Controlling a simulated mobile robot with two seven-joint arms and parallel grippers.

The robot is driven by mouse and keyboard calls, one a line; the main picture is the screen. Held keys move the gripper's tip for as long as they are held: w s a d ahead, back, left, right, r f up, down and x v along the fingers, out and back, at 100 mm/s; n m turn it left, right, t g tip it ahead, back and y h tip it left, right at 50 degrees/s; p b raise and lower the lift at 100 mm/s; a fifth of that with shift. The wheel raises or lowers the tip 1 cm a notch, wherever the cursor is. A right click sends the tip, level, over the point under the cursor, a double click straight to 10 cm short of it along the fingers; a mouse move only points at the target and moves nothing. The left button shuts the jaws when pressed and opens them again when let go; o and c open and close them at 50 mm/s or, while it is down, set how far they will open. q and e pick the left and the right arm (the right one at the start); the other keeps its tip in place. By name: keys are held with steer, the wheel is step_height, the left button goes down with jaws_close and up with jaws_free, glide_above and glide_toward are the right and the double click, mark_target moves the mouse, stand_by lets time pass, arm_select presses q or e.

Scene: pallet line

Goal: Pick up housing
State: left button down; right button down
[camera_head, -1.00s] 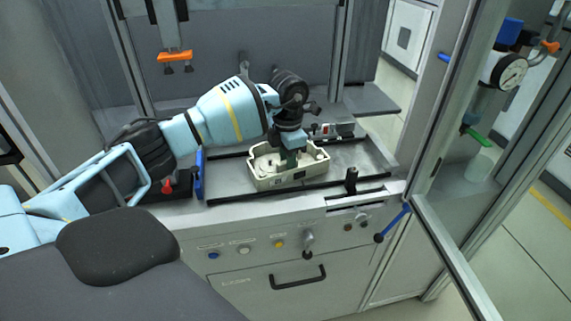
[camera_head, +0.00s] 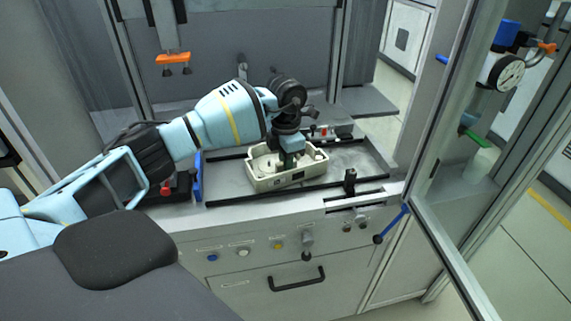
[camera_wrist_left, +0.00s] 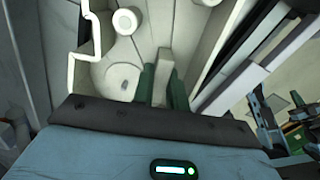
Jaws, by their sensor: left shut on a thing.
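The housing (camera_head: 262,183) is a cream, open-topped shell on the grey tray of the station in the head view. My left gripper (camera_head: 287,164) points down into it and is shut on part of it. In the left wrist view the gripper's green fingers (camera_wrist_left: 160,86) close on a thin upright wall inside the housing (camera_wrist_left: 118,74), whose round bosses and pale floor show. I cannot tell whether the housing is lifted off the tray. My right gripper does not show.
The tray (camera_head: 350,160) has dark rails at front and back, with free room right of the housing. An orange fixture with suction cups (camera_head: 173,58) hangs at the upper left. An open glazed door with a blue handle (camera_head: 392,224) stands at the right.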

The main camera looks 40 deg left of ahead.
arm_select(q)
steer(key=shift+r, duration=0.45)
step_height(320, 180, up, 2)
steer(key=shift+r, duration=0.15)
steer(key=s+d+r, duration=0.1)
steer(key=s+d, duration=0.7)
steer(key=s, duration=0.5)
steer(key=shift+s+d+r, duration=0.15)
steer(key=shift+s+r, duration=0.15)
steer(key=shift+s, duration=0.05)
